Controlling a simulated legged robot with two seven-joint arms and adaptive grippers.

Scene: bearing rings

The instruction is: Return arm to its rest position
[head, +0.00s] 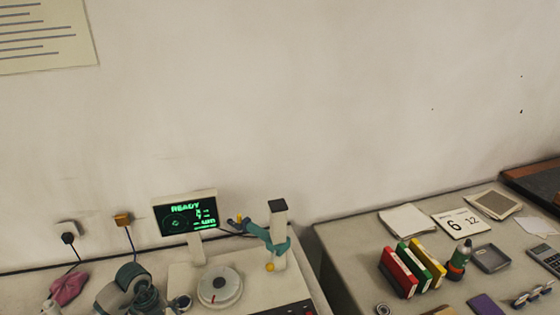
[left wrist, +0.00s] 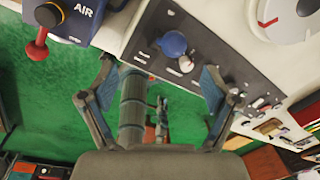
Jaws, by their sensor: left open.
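My left gripper (left wrist: 160,88) shows in the left wrist view, with its two blue-padded fingers wide apart and nothing between the pads. It is above a green surface (left wrist: 60,100) and just in front of a dark control panel (left wrist: 205,55) with a blue knob (left wrist: 173,44). A banded grey-blue cylinder (left wrist: 132,100) lies below, between the fingers; I cannot tell what it is. In the head view a pale measuring machine has a screen (head: 187,217) reading READY, a round plate (head: 219,286) and a post (head: 279,235) with a teal part. My right gripper is not recognisable.
An AIR box (left wrist: 85,15) with a red lever (left wrist: 38,45) is at the left wrist view's upper left. Coloured binders (head: 413,262) stand on the right table.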

